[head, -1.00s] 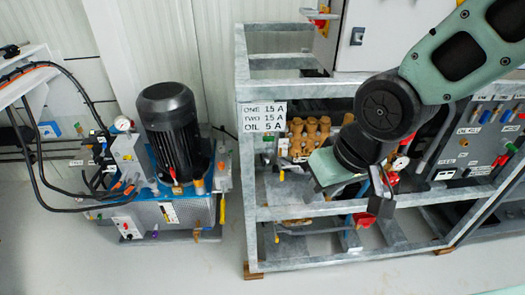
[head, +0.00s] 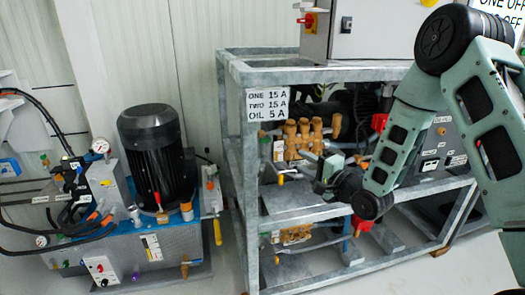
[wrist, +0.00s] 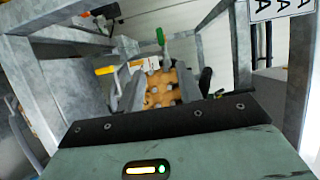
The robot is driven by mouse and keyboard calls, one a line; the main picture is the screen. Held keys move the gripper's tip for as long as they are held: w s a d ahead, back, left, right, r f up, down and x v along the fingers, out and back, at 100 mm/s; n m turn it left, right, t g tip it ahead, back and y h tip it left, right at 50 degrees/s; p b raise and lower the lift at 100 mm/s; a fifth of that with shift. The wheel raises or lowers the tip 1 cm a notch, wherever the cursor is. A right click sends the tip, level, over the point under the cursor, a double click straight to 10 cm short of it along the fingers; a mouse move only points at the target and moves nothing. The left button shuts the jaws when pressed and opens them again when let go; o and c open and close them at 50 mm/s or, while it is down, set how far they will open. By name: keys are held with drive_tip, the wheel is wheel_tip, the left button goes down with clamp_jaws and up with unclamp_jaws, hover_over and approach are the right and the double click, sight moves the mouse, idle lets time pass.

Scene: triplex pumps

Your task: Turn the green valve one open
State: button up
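In the wrist view a valve with a green handle (wrist: 160,37) shows at the top middle, its handle pointing up from a pale metal stem. My gripper (wrist: 155,68) appears open, its two grey fingers apart with brass pump parts visible between them. The green handle lies beyond the fingertips, and I see no contact.
A yellow handle (wrist: 105,70) is left of the fingers. The galvanised frame (head: 258,215) surrounds the brass pump (head: 304,135), its posts and rails close to my arm. A label plate (head: 267,104) hangs on its corner. A black motor (head: 155,155) stands on a blue unit at left.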

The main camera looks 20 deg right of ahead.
sight(267, 141)
drive_tip(key=x, duration=1.7)
drive_tip(key=shift+w+b, duration=0.1)
drive_tip(key=shift+b, duration=0.25)
clamp_jaws()
